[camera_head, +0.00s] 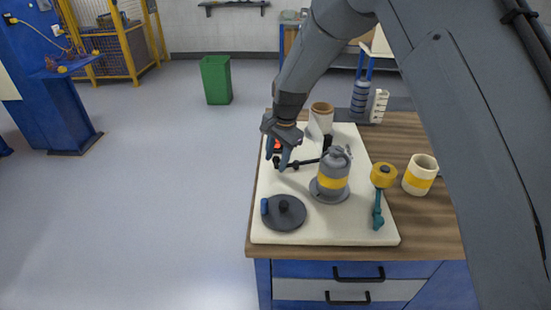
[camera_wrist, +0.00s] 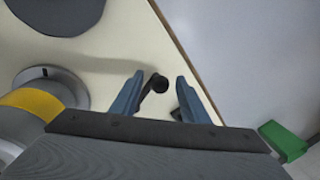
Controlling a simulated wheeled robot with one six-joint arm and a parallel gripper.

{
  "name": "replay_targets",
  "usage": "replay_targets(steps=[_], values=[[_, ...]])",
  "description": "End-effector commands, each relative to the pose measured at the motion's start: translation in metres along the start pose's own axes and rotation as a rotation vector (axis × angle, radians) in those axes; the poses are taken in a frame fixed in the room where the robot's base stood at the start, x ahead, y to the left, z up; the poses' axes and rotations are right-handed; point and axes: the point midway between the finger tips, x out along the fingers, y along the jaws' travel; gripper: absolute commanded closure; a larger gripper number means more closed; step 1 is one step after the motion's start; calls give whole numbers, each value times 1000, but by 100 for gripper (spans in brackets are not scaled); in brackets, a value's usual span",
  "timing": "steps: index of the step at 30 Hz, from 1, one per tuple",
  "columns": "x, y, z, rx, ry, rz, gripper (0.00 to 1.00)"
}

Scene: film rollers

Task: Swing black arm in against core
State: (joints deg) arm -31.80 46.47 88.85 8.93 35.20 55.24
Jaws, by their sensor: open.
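The black arm (camera_head: 307,162) is a thin dark bar low over the cream board, left of the grey, yellow-banded cylinder that I take as the core (camera_head: 333,174). The core stands upright on a grey flange and also shows in the wrist view (camera_wrist: 32,105). The arm's left end reaches my gripper (camera_head: 277,160). In the wrist view, a round black knob (camera_wrist: 158,83) on the arm (camera_wrist: 146,96) sits between the open fingers of my gripper (camera_wrist: 160,77), with gaps visible on both sides. The arm's free end stands apart from the core.
A dark disc (camera_head: 288,218) lies at the board's front left. A teal arm with a yellow roller (camera_head: 383,177) is right of the core. The board's (camera_head: 330,231) front middle is clear.

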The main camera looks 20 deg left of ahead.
Motion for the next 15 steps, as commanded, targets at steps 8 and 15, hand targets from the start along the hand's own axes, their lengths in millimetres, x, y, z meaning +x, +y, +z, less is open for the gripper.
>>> replay_targets(steps=[8, 15], values=[[8, -1, 1, -2, 0, -1, 59], [8, 0, 1, -2, 0, 0, 77]])
